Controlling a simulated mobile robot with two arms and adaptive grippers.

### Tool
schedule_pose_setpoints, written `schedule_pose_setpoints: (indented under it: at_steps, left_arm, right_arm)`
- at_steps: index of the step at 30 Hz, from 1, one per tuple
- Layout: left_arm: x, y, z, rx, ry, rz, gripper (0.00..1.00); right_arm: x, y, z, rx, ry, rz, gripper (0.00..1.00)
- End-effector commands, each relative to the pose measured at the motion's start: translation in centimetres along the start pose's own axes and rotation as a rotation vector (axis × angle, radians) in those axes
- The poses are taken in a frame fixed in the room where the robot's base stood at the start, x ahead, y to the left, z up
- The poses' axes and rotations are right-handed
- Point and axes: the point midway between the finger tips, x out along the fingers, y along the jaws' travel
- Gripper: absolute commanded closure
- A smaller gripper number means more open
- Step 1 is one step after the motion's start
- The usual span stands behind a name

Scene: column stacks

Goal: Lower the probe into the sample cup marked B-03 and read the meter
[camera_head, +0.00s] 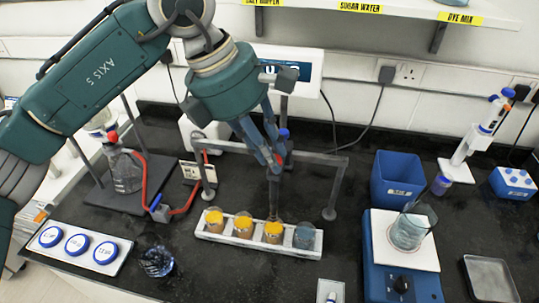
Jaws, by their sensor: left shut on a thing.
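My left gripper (272,162) comes down from the top and is shut on the probe (274,192), a thin dark upright rod. The probe's lower end is at the third cup from the left; I cannot tell whether it is inside or behind the rim. A white rack (229,240) holds several clear cups: three with orange contents, including the third cup (272,233), and a blue-grey one (304,237) at the right end. Their marks are not readable, so I cannot tell which is B-03. A white box with a dark display (303,70), possibly the meter, is partly hidden behind my gripper. My right gripper is out of view.
A grey bar frame (318,158) spans behind the rack. A flask (122,172) with a red tube stands left, near blue-capped jars (77,243) and a crumpled glassy item (157,262). A beaker (408,232) sits on a blue-based device (378,272) at right, before a blue bin (397,178).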

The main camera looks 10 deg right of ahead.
Motion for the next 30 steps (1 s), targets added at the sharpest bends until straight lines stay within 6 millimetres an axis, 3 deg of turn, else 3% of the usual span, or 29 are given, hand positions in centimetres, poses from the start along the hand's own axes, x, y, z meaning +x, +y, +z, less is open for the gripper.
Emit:
schedule_pose_setpoints:
  at_steps: [2, 3, 6, 17, 20, 30]
  left_arm:
    - [-0.6, 0.2, 0.4, 0.001, -0.015, 0.01, 1.0]
    - [-0.6, 0.2, 0.5, 0.001, -0.016, 0.011, 0.78]
    - [-0.6, 0.2, 0.4, 0.001, -0.015, 0.011, 0.6]
    - [-0.8, 0.2, 0.3, 0.0, -0.01, 0.007, 0.6]
    - [-2.0, 0.2, 0.3, 0.0, -0.01, 0.009, 0.6]
    - [-9.1, 0.1, 0.2, -0.001, -0.012, 0.011, 0.6]
  right_arm:
    - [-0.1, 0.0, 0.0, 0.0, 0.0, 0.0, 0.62]
    - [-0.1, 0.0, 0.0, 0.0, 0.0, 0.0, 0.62]
    - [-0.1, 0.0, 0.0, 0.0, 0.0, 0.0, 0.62]
    - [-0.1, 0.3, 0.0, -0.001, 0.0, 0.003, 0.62]
    - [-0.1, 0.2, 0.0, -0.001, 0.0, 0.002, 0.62]
    - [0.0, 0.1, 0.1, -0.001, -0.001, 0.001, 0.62]
